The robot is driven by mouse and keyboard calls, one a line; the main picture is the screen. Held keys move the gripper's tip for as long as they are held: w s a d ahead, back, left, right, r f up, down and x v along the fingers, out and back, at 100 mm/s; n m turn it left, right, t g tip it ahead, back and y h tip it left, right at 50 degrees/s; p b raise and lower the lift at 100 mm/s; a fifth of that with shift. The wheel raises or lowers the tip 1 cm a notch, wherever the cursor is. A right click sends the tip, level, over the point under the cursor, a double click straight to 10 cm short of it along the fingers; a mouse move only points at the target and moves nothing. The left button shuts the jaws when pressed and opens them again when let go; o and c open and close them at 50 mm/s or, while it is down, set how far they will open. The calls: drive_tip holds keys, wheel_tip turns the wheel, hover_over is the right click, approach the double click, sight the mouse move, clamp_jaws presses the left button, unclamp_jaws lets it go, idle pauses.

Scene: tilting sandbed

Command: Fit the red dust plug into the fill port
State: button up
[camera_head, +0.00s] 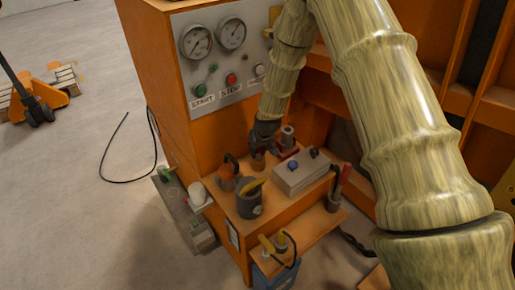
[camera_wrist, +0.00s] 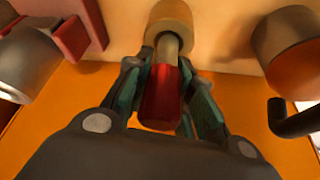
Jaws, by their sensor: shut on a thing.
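The red dust plug (camera_wrist: 160,98) is between the fingers of my gripper (camera_wrist: 166,68) in the wrist view. The gripper is shut on its red body. The plug's pale stem (camera_wrist: 168,44) points away from me toward a tan round collar (camera_wrist: 171,16), which looks like the fill port. The stem's end overlaps the collar, lined up with its middle. I cannot tell how far it is inside. In the head view my gripper (camera_head: 262,142) is low over the orange bench, right above the small brownish port (camera_head: 258,162). The plug cannot be made out there.
A red block with a grey cylinder (camera_head: 288,138) stands close right of the gripper. An orange cylinder with a black handle (camera_head: 227,176) is to the left.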

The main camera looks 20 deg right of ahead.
drive_tip(key=shift+f, duration=0.45)
drive_tip(key=o, duration=0.9)
drive_tip(key=v, duration=1.2)
drive_tip(key=shift+f, duration=0.1)
